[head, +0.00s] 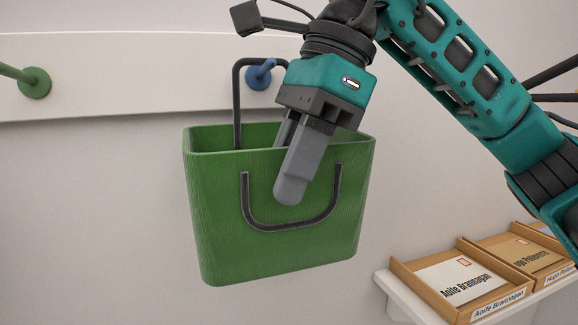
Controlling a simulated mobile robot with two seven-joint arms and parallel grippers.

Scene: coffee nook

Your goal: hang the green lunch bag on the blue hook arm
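The green lunch bag (285,255) is upright in the air in front of the wall, near the middle of the head view. Its rear black handle (237,105) stands up, and its top bar crosses the blue hook arm (257,80). I cannot tell whether the hook passes through the handle loop or the bar rests on it. The front black handle (290,226) hangs down the bag's front. My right gripper (290,165) is shut on the bag's front rim, with one finger outside and the other inside. The inner fingertip is hidden. My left gripper is out of view.
A white rail (120,75) runs along the wall and carries the hooks. A green hook arm (33,82) is on it at the far left. A white shelf (415,300) with labelled wooden trays (470,285) is at the lower right. The wall below left is clear.

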